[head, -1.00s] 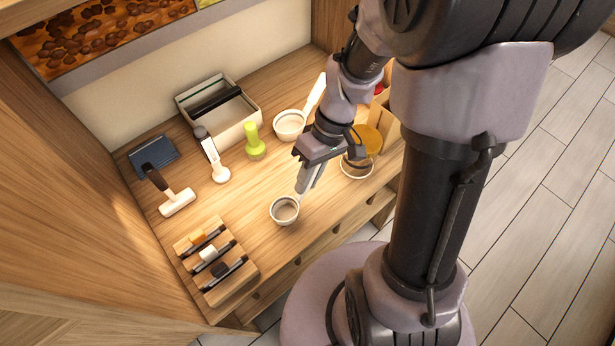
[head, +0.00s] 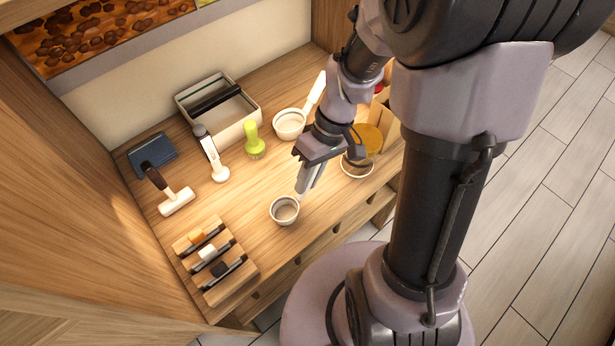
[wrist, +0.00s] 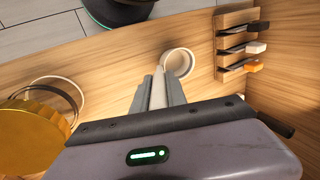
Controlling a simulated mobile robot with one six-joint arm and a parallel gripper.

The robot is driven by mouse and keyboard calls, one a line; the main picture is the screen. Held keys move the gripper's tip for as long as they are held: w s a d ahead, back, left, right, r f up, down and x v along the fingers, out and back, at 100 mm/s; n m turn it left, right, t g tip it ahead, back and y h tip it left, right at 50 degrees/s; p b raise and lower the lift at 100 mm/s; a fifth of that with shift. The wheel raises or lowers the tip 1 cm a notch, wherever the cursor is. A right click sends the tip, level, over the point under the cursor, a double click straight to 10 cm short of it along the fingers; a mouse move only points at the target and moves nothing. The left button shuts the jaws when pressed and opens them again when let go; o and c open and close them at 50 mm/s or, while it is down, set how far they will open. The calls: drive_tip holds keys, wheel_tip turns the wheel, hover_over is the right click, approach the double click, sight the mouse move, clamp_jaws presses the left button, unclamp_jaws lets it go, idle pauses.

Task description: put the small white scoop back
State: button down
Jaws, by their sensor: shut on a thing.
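The small white scoop (head: 285,211) is near the front edge of the wooden counter, its round cup facing up. My gripper (head: 305,188) is shut on its handle, with the cup beyond the fingertips. In the wrist view the scoop's cup (wrist: 179,62) shows past the fingers (wrist: 158,90), with the pale handle between them. I cannot tell whether the cup touches the counter. A larger white scoop (head: 290,124) lies farther back, its handle pointing up and right.
A wooden rack (head: 216,263) with several slotted tools stands at the front left. A mallet (head: 175,200), a green brush (head: 254,142), a white-handled tool (head: 214,160) and an open box (head: 222,103) are behind. A gold-lidded jar (wrist: 32,135) and a ring-shaped rim (head: 357,167) are beside my gripper.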

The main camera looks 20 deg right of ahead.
drive_tip(key=shift+f+b, duration=0.35)
idle(0.5)
drive_tip(key=c, duration=1.3)
unclamp_jaws()
drive_tip(key=shift+o, duration=0.2)
drive_tip(key=p+v, duration=0.8)
drive_tip(key=v, duration=0.9)
drive_tip(key=shift+r, duration=0.25)
